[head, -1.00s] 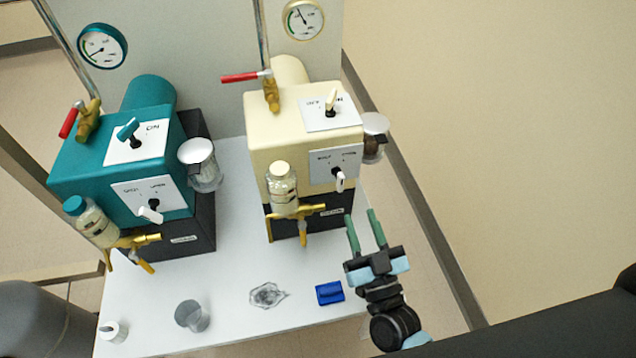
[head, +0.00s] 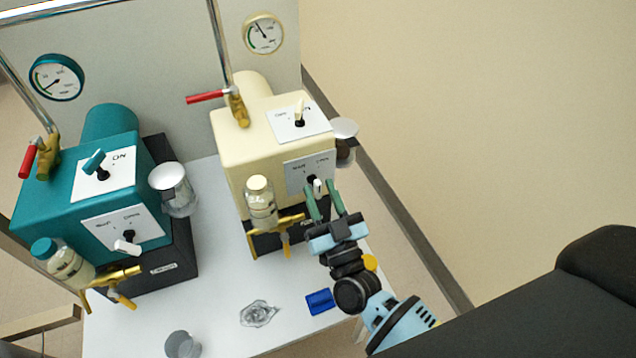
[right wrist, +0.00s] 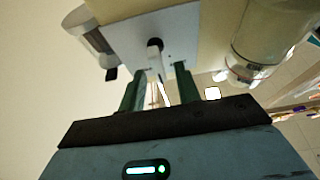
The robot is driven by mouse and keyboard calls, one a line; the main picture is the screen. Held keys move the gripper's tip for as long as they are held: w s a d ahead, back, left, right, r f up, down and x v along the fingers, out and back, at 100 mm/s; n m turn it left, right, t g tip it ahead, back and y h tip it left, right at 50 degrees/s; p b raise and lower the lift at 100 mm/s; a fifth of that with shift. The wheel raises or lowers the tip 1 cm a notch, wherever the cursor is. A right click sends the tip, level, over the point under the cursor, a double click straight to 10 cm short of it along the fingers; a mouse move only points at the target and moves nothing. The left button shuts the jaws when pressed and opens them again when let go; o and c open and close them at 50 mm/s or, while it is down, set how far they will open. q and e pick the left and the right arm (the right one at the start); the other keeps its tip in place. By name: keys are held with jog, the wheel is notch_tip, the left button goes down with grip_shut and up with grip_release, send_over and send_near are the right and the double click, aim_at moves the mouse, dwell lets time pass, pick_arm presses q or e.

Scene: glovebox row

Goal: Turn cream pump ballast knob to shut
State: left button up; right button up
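The cream pump (head: 268,150) stands at the back right of the white table. Its front plate (head: 299,176) carries the ballast knob (head: 317,186), a white lever with a dark hub, marked with a label at each side. My right gripper (head: 325,200) is open, its two green fingers pointing at the knob. In the right wrist view the knob (right wrist: 154,47) appears between and beyond the fingertips (right wrist: 160,72). Whether the fingers touch it I cannot tell. My left gripper is not in view.
A teal pump (head: 75,190) with its own knob (head: 127,247) stands to the left. A cream pump bottle (head: 260,203) and brass tap (head: 285,228) sit left of my gripper.

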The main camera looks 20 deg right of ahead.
jog(key=shift+x, duration=1.1)
grip_shut()
